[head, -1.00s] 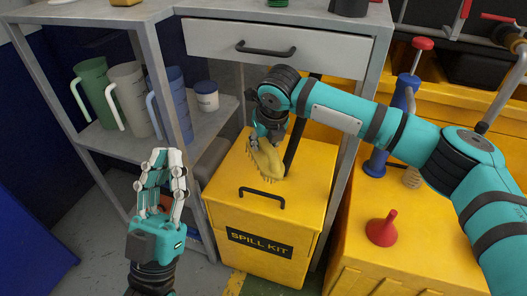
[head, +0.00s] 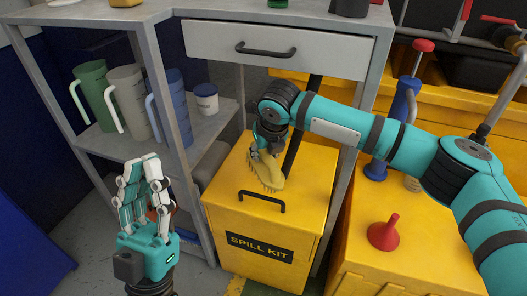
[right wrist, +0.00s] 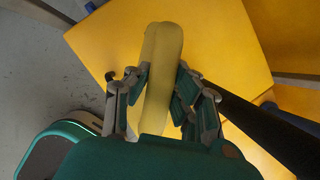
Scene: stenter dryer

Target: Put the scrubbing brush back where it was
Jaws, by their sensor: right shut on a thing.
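The yellow scrubbing brush (head: 269,172) is over the lid of the yellow spill kit box (head: 312,177), bristles facing down. I cannot tell whether the bristles touch the lid. My right gripper (head: 268,150) is shut on the brush from above.
The lid has a black handle (head: 262,201) in front of the brush. A grey shelf (head: 150,155) with jugs (head: 129,96) and a white tub (head: 206,99) stands to the left. A drawer (head: 290,50) is above and behind. A red funnel (head: 384,233) stands on the yellow surface at right.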

